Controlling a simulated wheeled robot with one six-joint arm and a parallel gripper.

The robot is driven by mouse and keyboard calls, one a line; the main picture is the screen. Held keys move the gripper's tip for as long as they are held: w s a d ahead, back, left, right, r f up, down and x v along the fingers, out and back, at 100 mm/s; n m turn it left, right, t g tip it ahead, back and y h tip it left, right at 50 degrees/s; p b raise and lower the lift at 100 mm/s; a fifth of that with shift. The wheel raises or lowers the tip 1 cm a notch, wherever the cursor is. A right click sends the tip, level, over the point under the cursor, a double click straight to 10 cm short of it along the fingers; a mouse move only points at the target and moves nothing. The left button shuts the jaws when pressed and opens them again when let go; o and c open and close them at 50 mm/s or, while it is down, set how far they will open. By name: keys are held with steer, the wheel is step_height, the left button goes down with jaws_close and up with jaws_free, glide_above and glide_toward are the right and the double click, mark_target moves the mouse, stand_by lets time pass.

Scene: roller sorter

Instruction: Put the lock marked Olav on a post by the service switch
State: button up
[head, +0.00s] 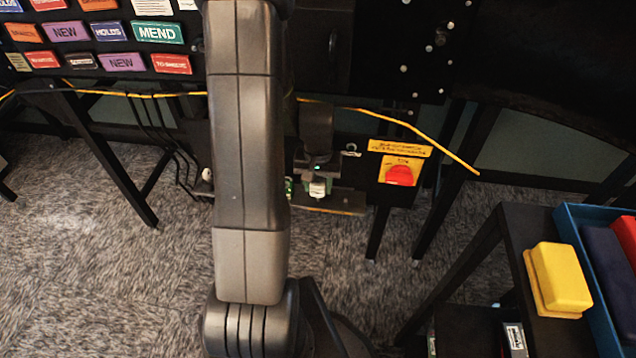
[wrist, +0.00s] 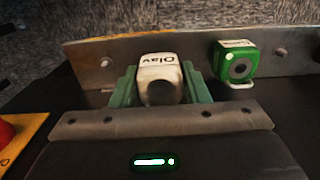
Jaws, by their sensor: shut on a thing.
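My gripper (wrist: 160,92) is shut on a white lock (wrist: 158,68) marked "Olav", whose lettering is upside down in the wrist view. In the head view the lock (head: 318,188) shows below my gripper (head: 317,172), beside the metal rail. The lock is in front of the rail in the wrist view; I cannot tell whether it is on a post. A green lock (wrist: 238,62) hangs at the rail, to the right of the white one. The service switch, a red knob (head: 401,176) on a yellow plate, is right of my gripper in the head view.
The metal rail (wrist: 88,54) has small round studs. A yellow sign (head: 400,147) sits above the switch, and a yellow cable (head: 440,145) runs past it. A dark stand with a yellow block (head: 560,275) and blue bin (head: 597,325) is at right.

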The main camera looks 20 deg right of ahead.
steer(key=shift+f, duration=0.2)
steer(key=shift+f+b, duration=1)
steer(key=shift+f, duration=0.15)
steer(key=shift+f, duration=0.2)
steer(key=o, duration=1.2)
steer(key=shift+c, duration=0.2)
steer(key=shift+r, duration=0.15)
